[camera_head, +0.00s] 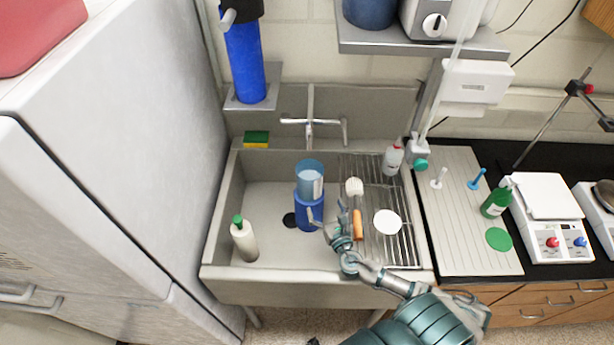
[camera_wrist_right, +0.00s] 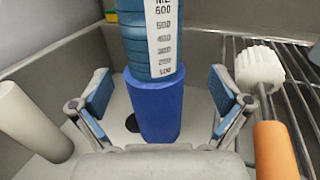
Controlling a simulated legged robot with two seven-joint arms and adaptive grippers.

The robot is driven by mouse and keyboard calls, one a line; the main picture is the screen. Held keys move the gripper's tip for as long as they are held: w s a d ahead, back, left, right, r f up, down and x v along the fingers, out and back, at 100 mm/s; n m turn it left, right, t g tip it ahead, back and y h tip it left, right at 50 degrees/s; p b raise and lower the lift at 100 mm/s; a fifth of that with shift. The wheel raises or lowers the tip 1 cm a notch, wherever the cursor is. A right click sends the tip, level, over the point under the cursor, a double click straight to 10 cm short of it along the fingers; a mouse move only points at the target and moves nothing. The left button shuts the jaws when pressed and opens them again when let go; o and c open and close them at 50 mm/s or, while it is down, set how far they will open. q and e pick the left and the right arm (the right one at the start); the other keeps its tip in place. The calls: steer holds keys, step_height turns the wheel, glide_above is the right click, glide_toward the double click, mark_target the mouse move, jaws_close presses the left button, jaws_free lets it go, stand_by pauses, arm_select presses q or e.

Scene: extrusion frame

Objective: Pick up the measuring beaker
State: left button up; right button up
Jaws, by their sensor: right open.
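The measuring beaker (camera_head: 309,180) is a clear blue vessel with a white graduated scale, upright on a blue cylinder (camera_head: 309,213) in the sink. In the right wrist view the beaker (camera_wrist_right: 134,50) and the blue cylinder (camera_wrist_right: 155,105) stand ahead, between the lines of the fingers. My right gripper (camera_head: 328,217) reaches in from the front right, close to the cylinder. In the right wrist view my right gripper (camera_wrist_right: 160,95) is open, with its blue pads apart and nothing held. My left gripper is not in view.
A cream bottle with a green cap (camera_head: 244,240) stands left in the sink. A white-headed brush with an orange handle (camera_head: 357,222) and a white disc (camera_head: 387,222) lie on the drying rack (camera_head: 405,205) at right. A faucet (camera_head: 309,123) is behind.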

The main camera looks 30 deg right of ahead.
mark_target(313, 193)
steer(key=w, duration=0.5)
steer(key=shift+w+a+p, duration=0.1)
steer(key=shift+a+p, duration=0.15)
steer(key=shift+p, duration=0.1)
steer(key=shift+w, duration=0.3)
steer(key=w, duration=0.2)
steer(key=w+d, duration=0.1)
steer(key=w, duration=0.1)
steer(key=shift+w+d, duration=0.1)
steer(key=shift+w, duration=0.3)
steer(key=shift+w+d+f, duration=0.15)
steer(key=shift+w+d, duration=0.05)
steer(key=shift+w, duration=0.25)
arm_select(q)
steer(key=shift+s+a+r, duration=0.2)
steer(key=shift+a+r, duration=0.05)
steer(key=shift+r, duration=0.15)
arm_select(e)
steer(key=shift+a, duration=0.2)
steer(key=c, duration=1.2)
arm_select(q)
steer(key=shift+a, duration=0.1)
arm_select(e)
steer(key=shift+d+r, duration=0.1)
steer(key=shift+r, duration=0.25)
